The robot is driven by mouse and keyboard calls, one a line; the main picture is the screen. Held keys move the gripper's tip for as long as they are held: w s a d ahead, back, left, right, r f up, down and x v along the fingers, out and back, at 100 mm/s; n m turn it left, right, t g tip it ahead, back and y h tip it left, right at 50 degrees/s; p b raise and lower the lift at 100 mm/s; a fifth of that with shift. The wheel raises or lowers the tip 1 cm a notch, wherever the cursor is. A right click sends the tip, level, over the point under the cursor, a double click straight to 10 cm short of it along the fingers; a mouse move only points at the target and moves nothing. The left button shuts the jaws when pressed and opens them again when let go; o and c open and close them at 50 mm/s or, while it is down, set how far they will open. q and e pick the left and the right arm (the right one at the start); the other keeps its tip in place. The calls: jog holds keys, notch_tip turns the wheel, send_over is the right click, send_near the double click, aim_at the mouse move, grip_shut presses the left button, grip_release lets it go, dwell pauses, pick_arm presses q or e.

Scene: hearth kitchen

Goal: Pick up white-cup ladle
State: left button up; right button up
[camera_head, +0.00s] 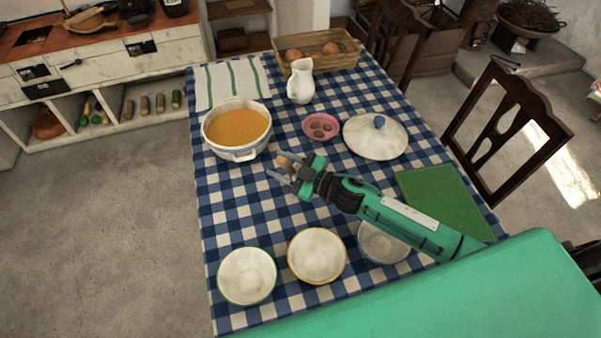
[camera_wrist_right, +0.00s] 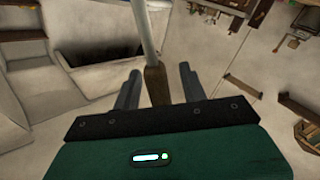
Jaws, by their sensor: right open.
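My right gripper (camera_head: 281,168) is open above the table, just right of the soup pot (camera_head: 254,151). In the right wrist view its two fingers stand apart on either side of a brown wooden handle (camera_wrist_right: 155,86), with a pale shaft (camera_wrist_right: 143,35) running up out of the picture. This looks like the ladle. The handle is closer to the left finger, and I cannot tell if it touches. In the head view a small brown piece of it (camera_head: 284,162) shows at the gripper. The white cup is not visible in either view. My left gripper is not in view.
Three bowls (camera_head: 247,275) stand along the near side of the checked table (camera_head: 225,215).

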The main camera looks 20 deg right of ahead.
jog(key=shift+w+a, duration=0.2)
grip_shut()
